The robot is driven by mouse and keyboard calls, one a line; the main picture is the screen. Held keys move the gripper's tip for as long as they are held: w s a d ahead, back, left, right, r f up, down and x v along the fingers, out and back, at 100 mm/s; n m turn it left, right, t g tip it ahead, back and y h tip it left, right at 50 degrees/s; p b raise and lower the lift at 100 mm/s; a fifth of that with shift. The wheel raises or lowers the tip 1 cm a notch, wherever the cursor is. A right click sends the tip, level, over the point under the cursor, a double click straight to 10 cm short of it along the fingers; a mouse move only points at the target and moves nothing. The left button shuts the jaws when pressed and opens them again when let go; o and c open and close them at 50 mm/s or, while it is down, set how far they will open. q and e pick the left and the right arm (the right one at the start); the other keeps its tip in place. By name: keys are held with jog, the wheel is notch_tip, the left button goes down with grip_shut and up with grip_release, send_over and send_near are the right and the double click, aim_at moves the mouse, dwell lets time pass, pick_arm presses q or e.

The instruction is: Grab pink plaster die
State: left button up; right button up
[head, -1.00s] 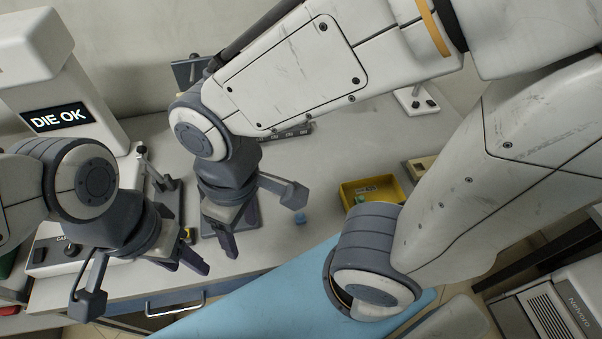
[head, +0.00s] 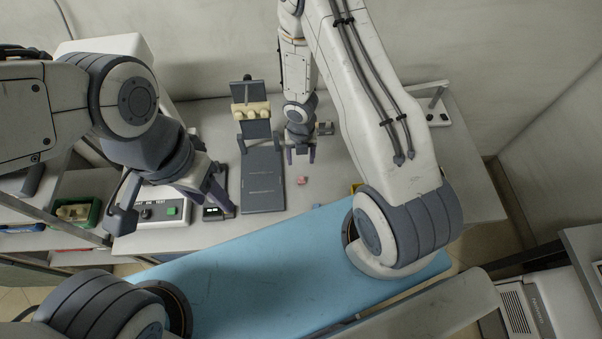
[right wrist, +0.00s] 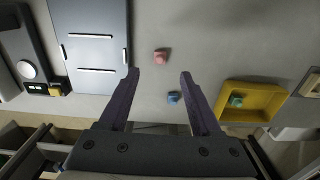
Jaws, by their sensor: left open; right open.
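The pink die (head: 301,181) lies on the grey bench, right of a dark flat panel. It also shows in the right wrist view (right wrist: 161,55), just beyond my open fingertips and roughly centred between them. My right gripper (head: 300,157) is open and empty, with its fingers close to the pink die in the head view; the wrist view shows both fingers (right wrist: 159,76) apart. My left gripper (head: 217,190) is open and empty at the left, over the bench near a small dark device.
A blue die (right wrist: 174,97) lies near the fingers in the wrist view. A yellow tray (right wrist: 278,101) holding a green die is to the right; my arm mostly hides it in the head view. The dark panel (head: 262,165) and an upright stand are left of my right gripper.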

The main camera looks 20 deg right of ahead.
jog(key=b, duration=0.5)
send_over(301, 177)
jog(key=f, duration=0.5)
jog(key=shift+w+d+f, duration=0.1)
jog(key=shift+w+f, duration=0.2)
jog(key=shift+w, duration=0.05)
jog(key=f+b, duration=0.1)
jog(key=b, duration=0.1)
jog(key=f+b, duration=0.3)
jog(key=shift+s+f+b, duration=0.1)
jog(key=shift+s+b, duration=0.2)
jog(key=shift+s, duration=0.05)
jog(key=shift+f+b, duration=0.45)
jog(key=shift+b, duration=0.05)
jog(key=shift+r, duration=0.1)
grip_shut()
